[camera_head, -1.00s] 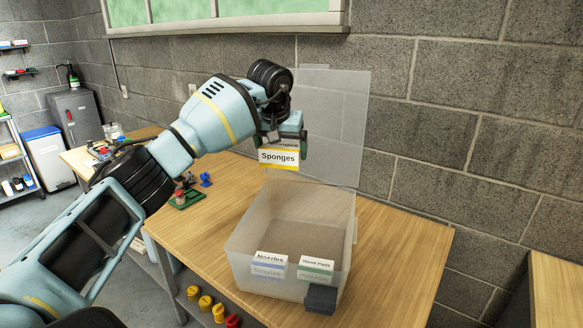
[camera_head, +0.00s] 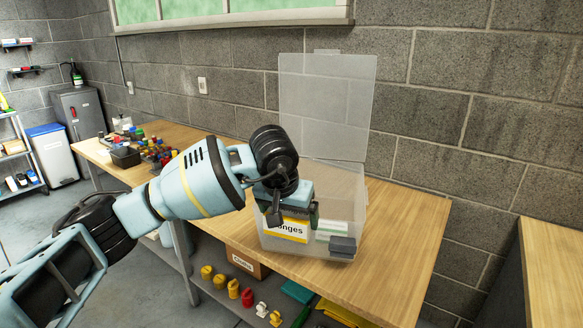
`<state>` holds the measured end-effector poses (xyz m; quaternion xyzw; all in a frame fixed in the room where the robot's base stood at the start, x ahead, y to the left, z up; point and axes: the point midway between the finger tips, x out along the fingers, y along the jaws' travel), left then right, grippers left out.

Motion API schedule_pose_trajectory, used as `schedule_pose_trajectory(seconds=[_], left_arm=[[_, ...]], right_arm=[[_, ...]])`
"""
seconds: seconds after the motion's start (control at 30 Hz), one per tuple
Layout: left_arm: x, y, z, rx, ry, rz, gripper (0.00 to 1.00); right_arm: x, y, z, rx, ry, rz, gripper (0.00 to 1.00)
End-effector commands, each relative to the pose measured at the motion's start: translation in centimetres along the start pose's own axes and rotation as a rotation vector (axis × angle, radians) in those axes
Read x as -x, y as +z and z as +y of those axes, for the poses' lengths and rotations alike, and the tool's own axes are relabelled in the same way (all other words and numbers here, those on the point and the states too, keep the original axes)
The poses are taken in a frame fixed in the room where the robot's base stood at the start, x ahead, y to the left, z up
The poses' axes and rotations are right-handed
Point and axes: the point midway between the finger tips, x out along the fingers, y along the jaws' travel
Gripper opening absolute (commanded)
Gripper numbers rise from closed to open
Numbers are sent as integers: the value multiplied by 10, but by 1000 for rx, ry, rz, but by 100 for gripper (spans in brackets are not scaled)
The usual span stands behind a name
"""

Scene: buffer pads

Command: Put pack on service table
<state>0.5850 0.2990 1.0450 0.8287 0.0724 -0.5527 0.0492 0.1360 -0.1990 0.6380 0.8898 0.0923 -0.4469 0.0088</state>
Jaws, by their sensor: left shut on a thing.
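My left gripper (camera_head: 294,214) points down and is shut on a pack with a white and yellow label (camera_head: 287,230) whose visible letters end in "onges". The gripper and pack overlap the clear plastic bin (camera_head: 347,190) on the wooden table (camera_head: 407,235). I cannot tell whether the pack is inside the bin or just in front of its wall. The bin's lid (camera_head: 325,100) stands open at the back. A green-edged label (camera_head: 338,229) shows at the bin's front right. My right gripper is not in view. The pictures do not show which table is the service table.
Another wooden tabletop (camera_head: 550,260) stands at the right edge. Several small coloured parts and a dark tray (camera_head: 126,157) lie at the table's far left end. A lower shelf holds yellow and red parts (camera_head: 233,289) and a cardboard box (camera_head: 245,262). The table's right side is clear.

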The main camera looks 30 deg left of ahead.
Motion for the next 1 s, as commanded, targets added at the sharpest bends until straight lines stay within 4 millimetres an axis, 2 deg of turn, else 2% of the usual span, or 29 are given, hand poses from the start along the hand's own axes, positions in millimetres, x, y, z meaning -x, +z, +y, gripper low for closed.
schedule_pose_trajectory(seconds=[0.03, 0.1, 0.3, 0.43, 0.6, 1.0], left_arm=[[-21, 25, 10, -25, 7, -11, 64], [-33, 52, 22, -50, 17, -10, 64], [-54, 124, 48, -115, 45, -6, 64], [-59, 156, 57, -144, 59, -3, 64], [-59, 176, 60, -161, 65, 1, 64], [-58, 177, 61, -162, 66, 3, 64]], right_arm=[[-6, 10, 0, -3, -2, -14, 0], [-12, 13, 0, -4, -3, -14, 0], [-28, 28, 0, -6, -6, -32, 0], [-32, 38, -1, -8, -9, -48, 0], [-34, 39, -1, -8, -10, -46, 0], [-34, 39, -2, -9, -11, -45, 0]])
